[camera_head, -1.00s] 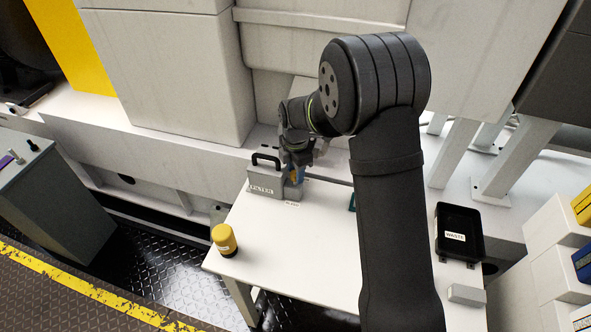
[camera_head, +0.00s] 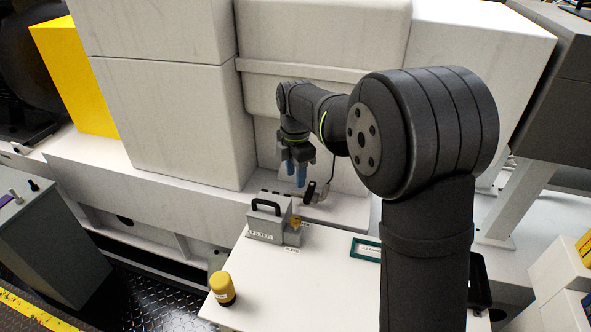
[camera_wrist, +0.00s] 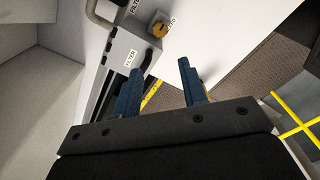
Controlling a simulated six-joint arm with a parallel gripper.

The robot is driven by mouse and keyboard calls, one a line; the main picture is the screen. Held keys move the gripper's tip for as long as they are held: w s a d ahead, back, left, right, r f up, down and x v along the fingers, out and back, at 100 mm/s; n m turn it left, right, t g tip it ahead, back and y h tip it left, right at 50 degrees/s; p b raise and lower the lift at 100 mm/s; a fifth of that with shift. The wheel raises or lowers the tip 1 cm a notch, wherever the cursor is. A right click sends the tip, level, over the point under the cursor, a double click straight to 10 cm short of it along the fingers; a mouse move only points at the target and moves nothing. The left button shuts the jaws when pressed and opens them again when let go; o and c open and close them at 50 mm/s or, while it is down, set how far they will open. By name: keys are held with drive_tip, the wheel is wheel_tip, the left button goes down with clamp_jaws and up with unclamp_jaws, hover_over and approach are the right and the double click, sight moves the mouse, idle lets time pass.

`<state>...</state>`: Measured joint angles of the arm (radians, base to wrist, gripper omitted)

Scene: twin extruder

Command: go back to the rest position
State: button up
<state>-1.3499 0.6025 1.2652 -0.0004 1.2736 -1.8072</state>
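My gripper (camera_head: 294,172) is raised above the back of the white table, with its blue fingers pointing down. In the wrist view the two fingers (camera_wrist: 165,82) stand apart with nothing between them, so it is open and empty. Below it and a little to the left is the grey filter box (camera_head: 266,222) with a black handle. The box also shows in the wrist view (camera_wrist: 120,52), beyond the left finger. A small yellow-orange part (camera_head: 296,221) sits at the right end of the box, on a small labelled grey block. My arm hides the table's right part.
A yellow-capped container (camera_head: 222,287) stands at the table's (camera_head: 300,292) front left. A green-framed tray (camera_head: 366,250) lies right of the box, and a black bin (camera_head: 480,283) is partly hidden by my arm. The large pale machine (camera_head: 300,40) rises close behind my gripper.

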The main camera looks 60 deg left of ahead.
sight(296, 219)
drive_tip(key=shift+r, duration=0.4)
idle(0.3)
wheel_tip(296, 219, down, 18)
drive_tip(key=shift+r, duration=0.25)
idle(0.5)
